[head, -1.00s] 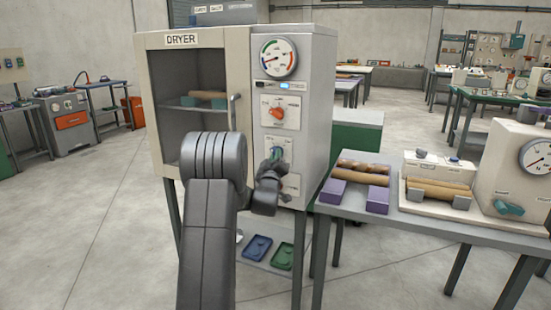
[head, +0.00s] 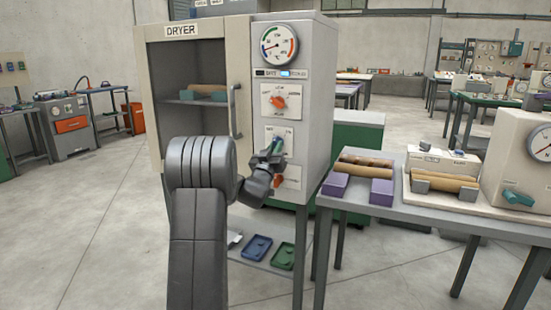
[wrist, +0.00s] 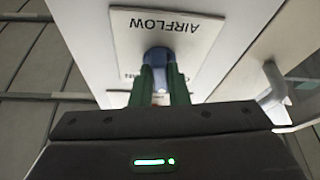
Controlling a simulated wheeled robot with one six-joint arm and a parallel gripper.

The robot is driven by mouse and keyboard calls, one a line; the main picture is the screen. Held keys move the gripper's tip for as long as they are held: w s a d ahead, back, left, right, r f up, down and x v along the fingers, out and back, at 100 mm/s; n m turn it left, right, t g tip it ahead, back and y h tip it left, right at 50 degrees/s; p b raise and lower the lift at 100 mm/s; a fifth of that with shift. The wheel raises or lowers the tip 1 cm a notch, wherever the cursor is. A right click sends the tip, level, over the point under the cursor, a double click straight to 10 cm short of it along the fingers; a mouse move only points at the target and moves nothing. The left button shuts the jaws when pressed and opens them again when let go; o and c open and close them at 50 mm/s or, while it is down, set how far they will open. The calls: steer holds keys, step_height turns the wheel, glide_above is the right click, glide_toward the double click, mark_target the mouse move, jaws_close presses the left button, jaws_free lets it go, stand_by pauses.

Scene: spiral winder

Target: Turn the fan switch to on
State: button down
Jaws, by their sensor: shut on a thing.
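A blue knob (wrist: 158,58) sits on a white plate (wrist: 190,25) that reads AIRFLOW, upside down in the wrist view. My gripper (wrist: 159,85) has its green fingers on either side of the knob, shut on it. The lower part of the plate's lettering is partly hidden by the fingers. In the head view my gripper (head: 270,157) reaches this plate on the front of the dryer (head: 316,130), and the knob is mostly covered. No plate is clearly readable as a fan switch.
Above the plate are an orange dial (head: 279,102) and a round gauge (head: 279,43); below is a red switch (head: 279,181). The dryer's door handle (head: 237,110) stands out left of the panel. A table (head: 440,205) with rollers stands close at right.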

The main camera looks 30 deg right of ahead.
steer(key=m+g+h, duration=0.1)
steer(key=m+g, duration=0.1)
steer(key=m, duration=0.3)
steer(key=m+g+h, duration=0.1)
steer(key=m+g, duration=0.1)
steer(key=m, duration=0.3)
steer(key=m+g+h, duration=0.1)
steer(key=m+g, duration=0.1)
steer(key=m, duration=0.2)
steer(key=shift+w+a+r+m, duration=0.1)
steer(key=shift+w+a+m, duration=0.2)
steer(key=shift+m, duration=0.1)
steer(key=shift+g+h, duration=0.3)
steer(key=shift+g, duration=0.1)
steer(key=c, duration=1.4)
jaws_free()
steer(key=shift+d, duration=0.1)
steer(key=v, duration=1.4)
steer(key=shift+p, duration=0.35)
